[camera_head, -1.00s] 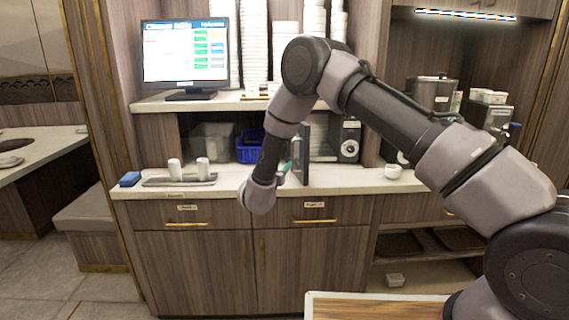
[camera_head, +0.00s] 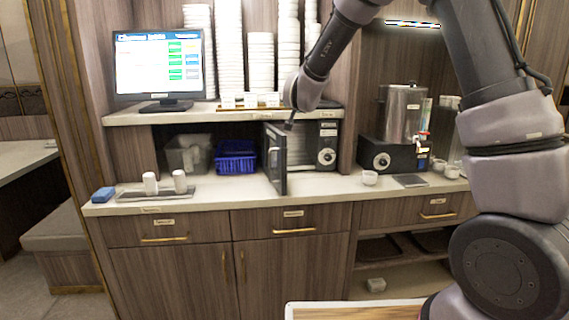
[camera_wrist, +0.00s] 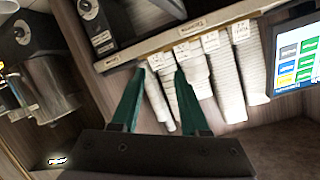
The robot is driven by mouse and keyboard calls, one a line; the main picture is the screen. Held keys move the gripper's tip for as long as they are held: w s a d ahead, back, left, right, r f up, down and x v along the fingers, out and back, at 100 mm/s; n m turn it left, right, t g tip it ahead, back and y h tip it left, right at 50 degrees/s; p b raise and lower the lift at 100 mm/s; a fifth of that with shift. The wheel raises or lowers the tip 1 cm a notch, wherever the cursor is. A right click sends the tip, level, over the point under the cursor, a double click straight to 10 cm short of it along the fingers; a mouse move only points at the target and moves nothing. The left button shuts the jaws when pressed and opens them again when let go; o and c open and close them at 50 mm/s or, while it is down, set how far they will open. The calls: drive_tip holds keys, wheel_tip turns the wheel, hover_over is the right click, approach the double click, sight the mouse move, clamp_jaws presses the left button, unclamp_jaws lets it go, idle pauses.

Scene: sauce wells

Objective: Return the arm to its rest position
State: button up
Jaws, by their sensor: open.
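My arm rises from the lower right of the head view, runs up past the top edge and comes back down to its wrist in front of the shelf. In the head view my gripper (camera_head: 289,124) is mostly hidden behind the wrist; only a dark tip shows. In the wrist view my gripper (camera_wrist: 158,80) has two green fingers, apart, with nothing between them. Beyond the fingers are stacks of white dishes (camera_wrist: 195,80), with a visible gap.
A steel urn (camera_head: 402,112) stands right of a cabinet with its dark door (camera_head: 275,158) open. A monitor (camera_head: 158,62), blue basket (camera_head: 236,158), two white cups (camera_head: 165,182) and a blue sponge (camera_head: 103,194) are at left. The counter front (camera_head: 215,199) is largely clear.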

drive_tip(key=s+d+r+g+y, duration=0.2)
drive_tip(key=s+d+r, duration=0.6)
drive_tip(key=s+d+g, duration=0.1)
drive_tip(key=s+d, duration=0.3)
drive_tip(key=s, duration=0.6)
drive_tip(key=s+d+f+g, duration=0.1)
drive_tip(key=s+d, duration=0.4)
drive_tip(key=s, duration=0.5)
drive_tip(key=s+d+g+h, duration=0.1)
drive_tip(key=s+d+g, duration=0.2)
drive_tip(key=s, duration=0.8)
drive_tip(key=shift+d+f, duration=0.25)
drive_tip(key=shift+d, duration=0.85)
